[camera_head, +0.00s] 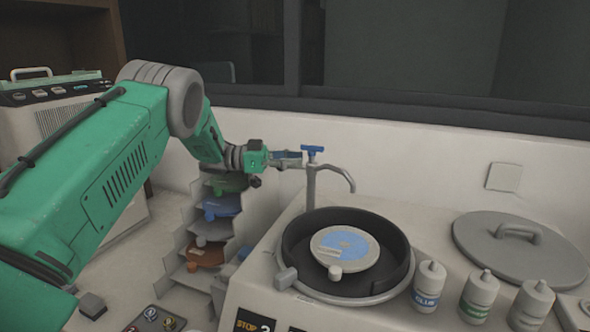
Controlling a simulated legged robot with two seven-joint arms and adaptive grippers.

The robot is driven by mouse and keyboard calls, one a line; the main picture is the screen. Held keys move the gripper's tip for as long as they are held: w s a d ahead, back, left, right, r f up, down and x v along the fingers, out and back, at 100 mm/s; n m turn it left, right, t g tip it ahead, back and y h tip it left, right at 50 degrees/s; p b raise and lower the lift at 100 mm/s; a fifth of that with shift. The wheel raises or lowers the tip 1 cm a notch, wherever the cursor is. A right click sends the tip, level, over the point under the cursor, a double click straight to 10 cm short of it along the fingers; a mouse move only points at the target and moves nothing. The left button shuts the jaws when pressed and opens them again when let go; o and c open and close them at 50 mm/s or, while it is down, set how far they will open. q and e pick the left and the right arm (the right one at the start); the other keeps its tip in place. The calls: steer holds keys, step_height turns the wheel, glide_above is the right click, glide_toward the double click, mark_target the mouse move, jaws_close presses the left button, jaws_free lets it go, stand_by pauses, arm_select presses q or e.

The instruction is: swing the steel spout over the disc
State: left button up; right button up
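The steel spout (311,188) stands upright at the back left of the basin. It has a blue handle (312,149) on top, and its curved arm bends to the right, ending above the basin's back rim. The disc (329,238), pale grey with a blue patch, lies in the round black basin (295,240). My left gripper (303,160) reaches in from the left at the spout's upper part, just below the handle. Its two fingers look apart, with their tips at the pipe's left side; whether they touch it is too small to tell. My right gripper is not in view.
A grey lid (480,236) lies right of the basin. Several white bottles (427,287) stand along the front right. A stepped rack (190,250) with coloured pieces stands left of the counter. A wall with a dark window is behind.

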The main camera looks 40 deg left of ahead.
arm_select(q)
step_height(320, 180, up, 8)
steer(key=shift+f, duration=0.25)
steer(key=shift+a, duration=0.1)
steer(key=shift+c, duration=0.3)
